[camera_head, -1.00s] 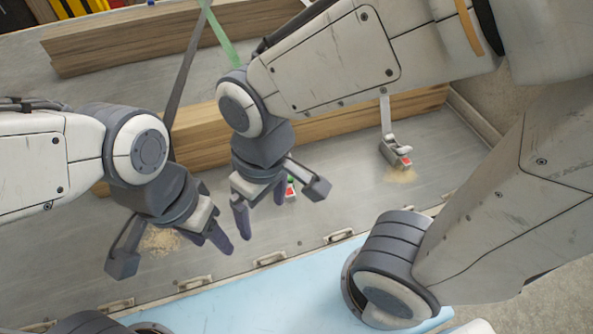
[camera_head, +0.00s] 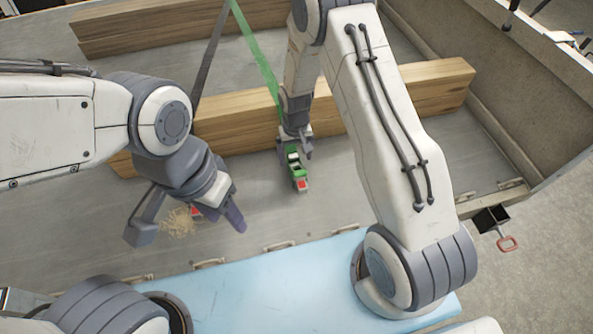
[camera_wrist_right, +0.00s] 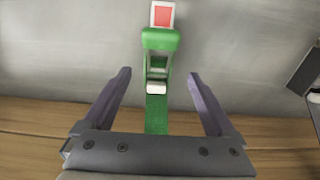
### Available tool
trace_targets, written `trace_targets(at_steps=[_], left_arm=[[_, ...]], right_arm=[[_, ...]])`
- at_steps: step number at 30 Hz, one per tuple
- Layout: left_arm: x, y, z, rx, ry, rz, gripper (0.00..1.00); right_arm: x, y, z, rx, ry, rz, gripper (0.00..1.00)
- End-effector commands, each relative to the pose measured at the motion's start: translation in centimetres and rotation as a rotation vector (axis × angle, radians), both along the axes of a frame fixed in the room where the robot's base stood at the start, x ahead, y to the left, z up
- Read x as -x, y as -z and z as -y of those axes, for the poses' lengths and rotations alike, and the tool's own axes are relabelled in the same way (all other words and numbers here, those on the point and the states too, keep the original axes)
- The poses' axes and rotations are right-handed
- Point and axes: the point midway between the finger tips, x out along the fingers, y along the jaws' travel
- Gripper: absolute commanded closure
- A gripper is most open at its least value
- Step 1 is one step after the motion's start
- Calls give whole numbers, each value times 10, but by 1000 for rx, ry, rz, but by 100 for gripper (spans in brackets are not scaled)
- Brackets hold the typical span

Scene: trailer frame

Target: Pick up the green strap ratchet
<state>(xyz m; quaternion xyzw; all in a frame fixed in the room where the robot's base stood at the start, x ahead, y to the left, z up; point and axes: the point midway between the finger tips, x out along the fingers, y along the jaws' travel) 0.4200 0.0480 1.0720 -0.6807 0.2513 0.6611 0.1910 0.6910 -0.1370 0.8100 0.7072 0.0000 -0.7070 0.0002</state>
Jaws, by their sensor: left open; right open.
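The green strap ratchet (camera_head: 296,170) hangs at the end of a green strap (camera_head: 257,62) in front of the wooden beam, with a red and white end piece at its lower tip. It also shows in the right wrist view (camera_wrist_right: 159,62), where its strap runs back between the fingers. My right gripper (camera_head: 296,146) is open, with its fingers on either side of the strap and the ratchet's near part. The ratchet extends beyond the fingertips. I see a gap on both sides.
Wooden beams (camera_head: 430,88) lie across the grey trailer bed. A light blue panel (camera_head: 270,290) lies in front. Bare floor lies around the ratchet.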

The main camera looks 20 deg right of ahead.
Motion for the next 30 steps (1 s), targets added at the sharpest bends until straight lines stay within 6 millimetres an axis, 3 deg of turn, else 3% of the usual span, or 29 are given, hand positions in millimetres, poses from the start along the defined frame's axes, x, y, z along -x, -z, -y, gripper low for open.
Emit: trace_targets(at_steps=[3, 10, 18, 28, 30], left_arm=[[0, -3, 0, 0, 0, 0, 50], [0, -8, 0, 0, 0, 0, 50], [0, -19, 0, 0, 0, 0, 50], [0, -18, 0, 0, 0, 0, 50], [0, -18, 0, 0, 0, 0, 50]], right_arm=[[0, 16, 0, 0, -1, -2, 9], [1, 32, 1, 0, -1, -3, 9], [2, 68, 2, 0, -2, -2, 9], [1, 75, 2, 0, -2, 0, 9], [1, 75, 2, 0, -2, 0, 36]])
